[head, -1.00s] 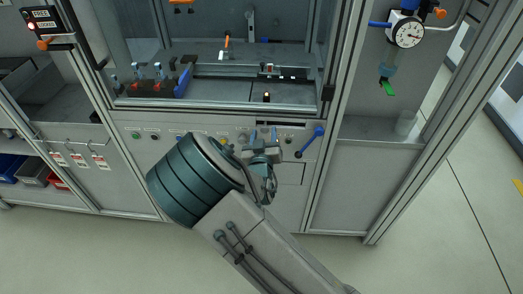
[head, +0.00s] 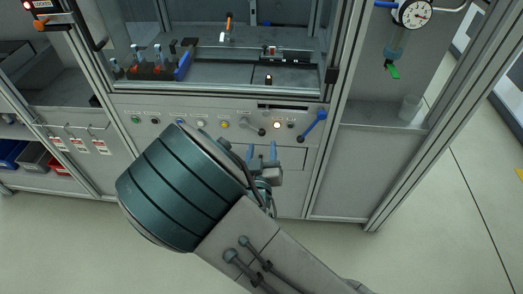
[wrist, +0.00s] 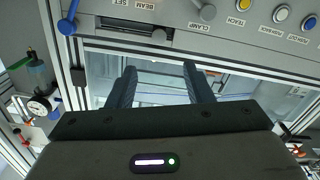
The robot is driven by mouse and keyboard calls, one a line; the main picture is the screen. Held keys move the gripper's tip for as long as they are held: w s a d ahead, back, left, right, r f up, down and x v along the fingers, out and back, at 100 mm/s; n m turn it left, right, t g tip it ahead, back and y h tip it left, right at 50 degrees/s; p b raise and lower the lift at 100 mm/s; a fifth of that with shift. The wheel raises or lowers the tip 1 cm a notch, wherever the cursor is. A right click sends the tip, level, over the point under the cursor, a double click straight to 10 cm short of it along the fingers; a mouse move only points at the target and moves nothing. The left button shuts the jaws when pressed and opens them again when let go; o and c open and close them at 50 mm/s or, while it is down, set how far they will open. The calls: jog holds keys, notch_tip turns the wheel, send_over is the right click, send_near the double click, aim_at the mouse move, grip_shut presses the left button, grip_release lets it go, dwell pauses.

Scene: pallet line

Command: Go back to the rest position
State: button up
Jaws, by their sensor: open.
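My gripper (head: 262,152) is in front of the machine's control panel in the head view, its two blue-grey fingers pointing up towards the panel. In the wrist view the fingers of my gripper (wrist: 159,82) stand apart with nothing between them. My arm hides part of the cabinet front and the lower left of the panel in the head view.
The control panel (head: 222,111) carries buttons, a grey clamp lever (head: 252,129) and a blue-handled lever (head: 314,126). A dial gauge (head: 414,13) and a clear cup (head: 410,107) are at the right. Red and blue bins (head: 12,153) sit at the left. Open floor lies in front.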

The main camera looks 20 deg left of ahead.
jog(key=w+d+r+m+g+h+p, duration=0.1)
jog(key=w+d+r+m+g, duration=0.1)
jog(key=d+m+g, duration=0.3)
jog(key=w+d+r+g+h+p, duration=0.1)
jog(key=w+d+g, duration=0.1)
jog(key=d+g, duration=0.35)
jog(key=s+d+r+g+h+p, duration=0.1)
jog(key=s+d+r+g, duration=0.1)
jog(key=s+d+r, duration=0.4)
jog(key=s+d+r+m+g+h, duration=0.1)
jog(key=s+d+r+g, duration=0.1)
jog(key=s+d+r, duration=0.4)
jog(key=s+d, duration=0.5)
jog(key=d, duration=0.4)
jog(key=shift+r+p, duration=0.2)
jog(key=shift+p, duration=0.15)
